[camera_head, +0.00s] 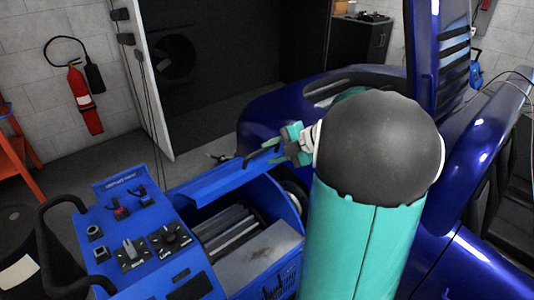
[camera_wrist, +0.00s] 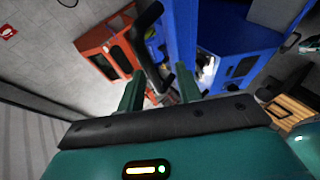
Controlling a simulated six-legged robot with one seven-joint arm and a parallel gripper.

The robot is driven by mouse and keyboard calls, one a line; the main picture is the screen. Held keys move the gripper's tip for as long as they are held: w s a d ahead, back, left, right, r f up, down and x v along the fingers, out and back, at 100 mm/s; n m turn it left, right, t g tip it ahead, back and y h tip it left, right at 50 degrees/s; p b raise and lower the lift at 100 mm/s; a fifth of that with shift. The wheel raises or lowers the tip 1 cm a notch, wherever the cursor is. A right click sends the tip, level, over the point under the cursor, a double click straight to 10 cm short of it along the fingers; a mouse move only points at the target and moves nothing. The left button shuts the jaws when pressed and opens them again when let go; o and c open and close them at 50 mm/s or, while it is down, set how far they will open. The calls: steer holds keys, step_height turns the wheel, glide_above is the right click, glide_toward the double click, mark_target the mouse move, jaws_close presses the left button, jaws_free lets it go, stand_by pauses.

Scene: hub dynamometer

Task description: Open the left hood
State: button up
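The blue hood (camera_head: 222,184) is on the blue dynamometer unit, seen nearly edge-on as a long panel along its far side. The bay beside it is uncovered and shows rollers (camera_head: 235,232). A black bar handle (camera_head: 262,152) stands at the hood's far end. It also shows in the wrist view (camera_wrist: 150,62). My gripper (camera_head: 284,142) is teal and is at this handle. In the wrist view its two fingers (camera_wrist: 160,88) are apart, with the handle in the gap between them. I cannot tell whether either finger touches it.
A control panel (camera_head: 135,235) with knobs stands at the unit's left. A dark blue vehicle (camera_head: 270,120) is close behind and right of my gripper. A fire extinguisher (camera_head: 84,98) hangs on the wall. An orange frame (camera_head: 14,145) stands far left. Some floor is clear behind the unit.

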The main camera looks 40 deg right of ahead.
steer(key=v, duration=1.1)
